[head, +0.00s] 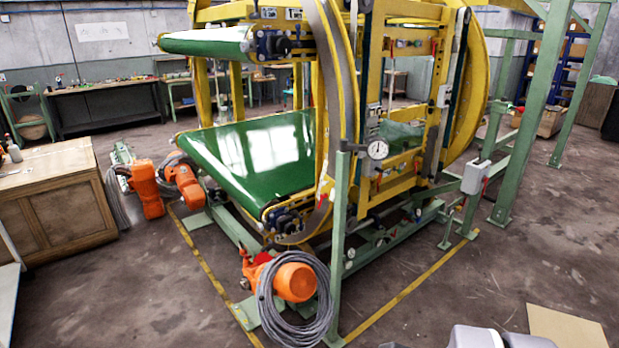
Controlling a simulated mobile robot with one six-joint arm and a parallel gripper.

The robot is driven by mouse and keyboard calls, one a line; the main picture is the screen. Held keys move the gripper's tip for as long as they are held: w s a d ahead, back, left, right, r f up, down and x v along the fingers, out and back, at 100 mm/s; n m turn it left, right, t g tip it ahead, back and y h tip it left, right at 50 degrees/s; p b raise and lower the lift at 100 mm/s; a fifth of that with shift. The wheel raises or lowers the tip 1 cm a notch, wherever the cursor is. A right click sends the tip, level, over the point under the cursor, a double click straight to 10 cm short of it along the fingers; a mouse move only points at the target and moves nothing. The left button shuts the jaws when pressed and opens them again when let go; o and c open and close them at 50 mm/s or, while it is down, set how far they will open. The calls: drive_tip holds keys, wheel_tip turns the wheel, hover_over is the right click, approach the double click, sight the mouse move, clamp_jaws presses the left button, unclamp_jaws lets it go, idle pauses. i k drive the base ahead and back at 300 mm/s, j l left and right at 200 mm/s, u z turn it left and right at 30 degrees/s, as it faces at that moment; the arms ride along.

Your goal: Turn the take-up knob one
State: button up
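The ring inverter (345,75) is a large yellow ring frame with two green belts through it. The upper belt (210,41) ends at a dark block with a round black knob (283,45) near the ring. The lower belt (255,155) has a similar dark block with a knob (287,220) at its near corner. Both look like take-up fittings, but I cannot read any label, so I cannot tell which is knob one. My gripper is not in view.
Orange motors (295,281) and a coiled grey cable (322,312) lie low in front. A yellow floor line (405,290) borders the machine. A wooden cabinet (65,205) stands left. Floor at right is mostly clear.

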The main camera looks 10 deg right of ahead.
sight(260, 227)
drive_tip(key=i+j+z, duration=0.25)
drive_tip(key=i+j, duration=0.3)
drive_tip(key=i, duration=0.2)
drive_tip(key=i+j+z, duration=0.25)
drive_tip(key=i+j, duration=0.4)
drive_tip(key=i+j+z, duration=0.25)
drive_tip(key=i+j, duration=0.35)
drive_tip(key=j, duration=0.2)
